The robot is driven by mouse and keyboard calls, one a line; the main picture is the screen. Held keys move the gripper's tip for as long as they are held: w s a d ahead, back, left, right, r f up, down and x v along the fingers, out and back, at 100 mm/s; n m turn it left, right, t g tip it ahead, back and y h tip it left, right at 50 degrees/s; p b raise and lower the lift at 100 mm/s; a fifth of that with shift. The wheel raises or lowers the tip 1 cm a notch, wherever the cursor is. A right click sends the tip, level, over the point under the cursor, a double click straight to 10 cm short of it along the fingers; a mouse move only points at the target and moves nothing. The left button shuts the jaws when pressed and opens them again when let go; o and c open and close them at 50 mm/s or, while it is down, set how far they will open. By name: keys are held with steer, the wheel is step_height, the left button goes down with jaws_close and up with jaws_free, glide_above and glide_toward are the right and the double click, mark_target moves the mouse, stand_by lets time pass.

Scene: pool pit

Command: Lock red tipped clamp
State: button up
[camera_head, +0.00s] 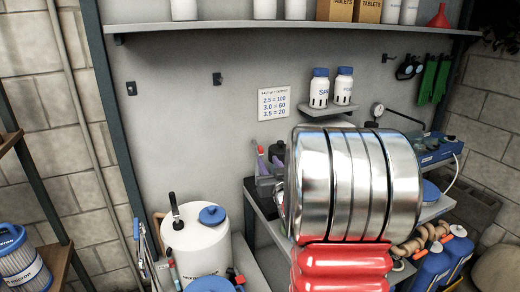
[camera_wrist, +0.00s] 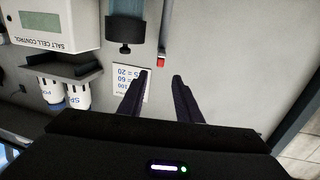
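In the wrist view, a slim grey rod with a red tip (camera_wrist: 161,61) comes down from the top edge; it looks like the red tipped clamp, but the rest of it is outside the view. My gripper (camera_wrist: 161,80) is open and empty. Its two dark fingers point up the picture, and the red tip appears just beyond and between the fingertips. I cannot tell the distance between them. In the head view my gripper does not show, and I cannot make out this clamp there.
The wrist view is upside down. A clear tube with a black cap (camera_wrist: 125,47) is beside the rod. A salt cell control box (camera_wrist: 60,25) and shelf bottles (camera_wrist: 76,95) are at left. In the head view, a white tank (camera_head: 195,250) stands low and a wall shelf (camera_head: 250,25) runs above.

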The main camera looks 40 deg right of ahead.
mark_target(261, 150)
steer(key=x, duration=1.1)
steer(key=shift+w+d, duration=0.15)
steer(key=shift+w, duration=0.15)
steer(key=shift+c, duration=0.2)
jaws_close()
